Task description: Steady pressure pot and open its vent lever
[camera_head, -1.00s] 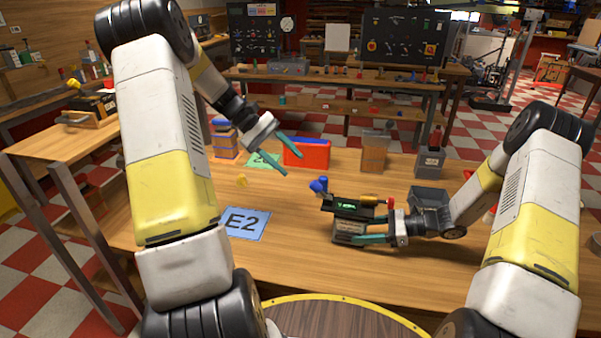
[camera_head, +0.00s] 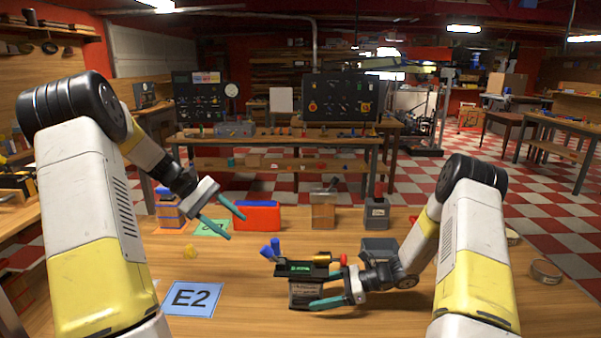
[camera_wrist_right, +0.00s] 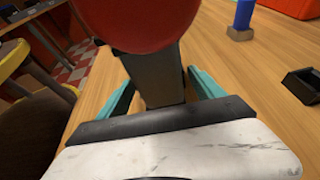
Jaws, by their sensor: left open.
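In the right wrist view both teal fingers flank the dark body (camera_wrist_right: 155,75), and a large red knob (camera_wrist_right: 140,20) covers much of the top. My left gripper (camera_head: 228,222) is open and empty, above the bench, left of and behind the pot.
A blue E2 card (camera_head: 192,298) lies front left, near a small yellow piece (camera_head: 190,250). A red bin (camera_head: 258,218), a wooden block (camera_head: 323,212) and a grey block (camera_head: 376,212) line the back. A grey tray (camera_head: 378,247) sits right behind the pot.

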